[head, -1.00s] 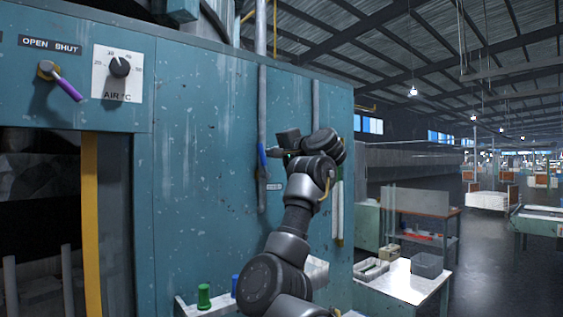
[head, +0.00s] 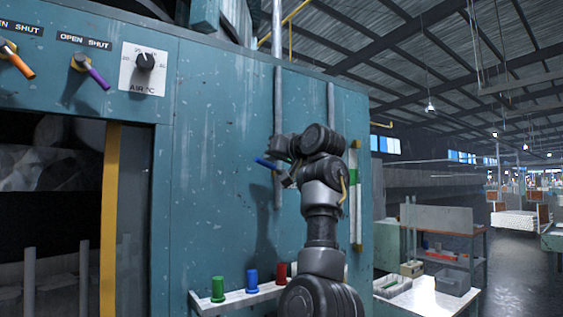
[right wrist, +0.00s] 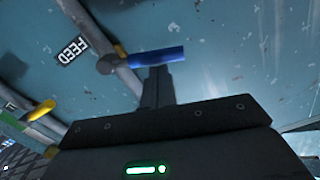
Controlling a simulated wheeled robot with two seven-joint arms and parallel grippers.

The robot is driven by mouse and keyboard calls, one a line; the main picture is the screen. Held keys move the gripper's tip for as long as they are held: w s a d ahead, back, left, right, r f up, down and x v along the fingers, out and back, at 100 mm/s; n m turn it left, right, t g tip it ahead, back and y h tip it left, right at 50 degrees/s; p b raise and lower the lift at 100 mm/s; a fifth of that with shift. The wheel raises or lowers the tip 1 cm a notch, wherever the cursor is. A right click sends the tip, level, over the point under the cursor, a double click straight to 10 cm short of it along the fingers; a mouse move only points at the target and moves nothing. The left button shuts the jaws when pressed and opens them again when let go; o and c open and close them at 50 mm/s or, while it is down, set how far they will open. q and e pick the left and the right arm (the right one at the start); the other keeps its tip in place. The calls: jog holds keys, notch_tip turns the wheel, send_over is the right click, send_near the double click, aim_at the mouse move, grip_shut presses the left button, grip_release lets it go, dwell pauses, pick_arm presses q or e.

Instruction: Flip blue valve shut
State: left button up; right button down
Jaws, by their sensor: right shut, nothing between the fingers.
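The blue valve handle (head: 267,163) is on a grey vertical pipe (head: 278,130) on the teal furnace wall. It now lies crosswise to the pipe, reaching out to the left. In the right wrist view the blue handle (right wrist: 157,56) is just beyond my fingertips. My right gripper (head: 286,178) is shut and empty, close beside the handle at its right end. In the wrist view the shut fingers (right wrist: 157,75) meet the handle's lower edge; whether they touch is unclear. My left gripper is not in view.
Orange (head: 18,60) and purple (head: 92,72) levers sit under OPEN SHUT labels beside an AIR dial (head: 145,62). A shelf (head: 230,300) holds green, blue and red pieces below. A FEED label (right wrist: 72,47) and a yellow handle (right wrist: 40,110) show in the wrist view.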

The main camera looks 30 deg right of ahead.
jog(key=shift+s+a+f+n+b, duration=0.1)
jog(key=shift+a+f+n+b, duration=0.15)
jog(key=shift+f+n+b, duration=0.5)
jog(key=shift+a+f+n+b, duration=0.25)
jog(key=shift+n+b, duration=0.15)
jog(key=shift+n, duration=0.65)
jog(key=shift+r, duration=0.1)
notch_tip(320, 180, up, 5)
jog(key=p, duration=0.4)
jog(key=s+d+b, duration=0.1)
jog(key=s+b, duration=0.5)
jog(key=s, duration=0.4)
jog(key=shift+s+d+f, duration=0.3)
jog(key=shift+s+f, duration=0.05)
jog(key=shift+f, duration=0.05)
